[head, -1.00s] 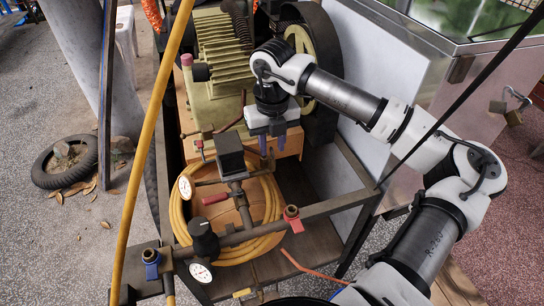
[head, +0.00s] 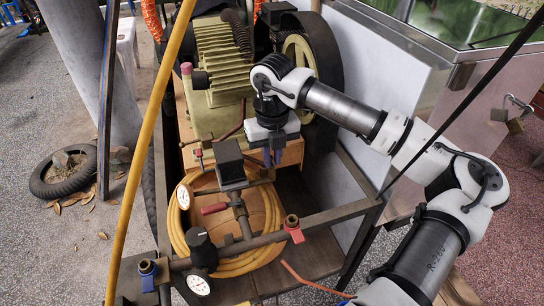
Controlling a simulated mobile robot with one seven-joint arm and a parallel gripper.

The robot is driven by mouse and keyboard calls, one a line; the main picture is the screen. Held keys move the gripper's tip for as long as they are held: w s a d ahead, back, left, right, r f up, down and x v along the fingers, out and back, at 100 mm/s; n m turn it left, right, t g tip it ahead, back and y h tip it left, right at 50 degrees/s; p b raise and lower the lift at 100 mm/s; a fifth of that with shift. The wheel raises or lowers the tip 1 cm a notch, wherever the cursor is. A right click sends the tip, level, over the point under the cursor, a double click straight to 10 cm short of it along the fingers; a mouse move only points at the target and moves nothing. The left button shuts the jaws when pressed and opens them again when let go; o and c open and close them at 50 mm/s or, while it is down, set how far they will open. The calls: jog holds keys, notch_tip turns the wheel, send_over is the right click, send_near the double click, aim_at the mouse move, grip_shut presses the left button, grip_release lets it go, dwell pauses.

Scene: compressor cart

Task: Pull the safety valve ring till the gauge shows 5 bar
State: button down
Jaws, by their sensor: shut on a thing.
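My gripper (head: 272,157) points down beside the dark pressure switch box (head: 229,160), to its right, on the compressor cart. One white-faced gauge (head: 183,197) stands left of the pipework. A second gauge (head: 198,285) sits lower, below a black regulator knob (head: 202,249). Both dials are too small for me to read in bar.
A steel frame bar (head: 330,210) crosses in front, with a red-handled valve (head: 293,229) and a blue-handled valve (head: 148,275). A coiled yellow hose (head: 252,262) lies behind it. The compressor's flywheel (head: 299,66) stands behind my gripper. A yellow pole (head: 150,130) rises at left.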

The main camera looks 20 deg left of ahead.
jog(key=shift+r, duration=0.45)
dwell(0.7)
jog(key=c, duration=1.4)
grip_release()
jog(key=shift+o, duration=0.2)
jog(key=shift+r+p, duration=1.4)
jog(key=shift+r, duration=1.65)
jog(key=shift+f, duration=0.1)
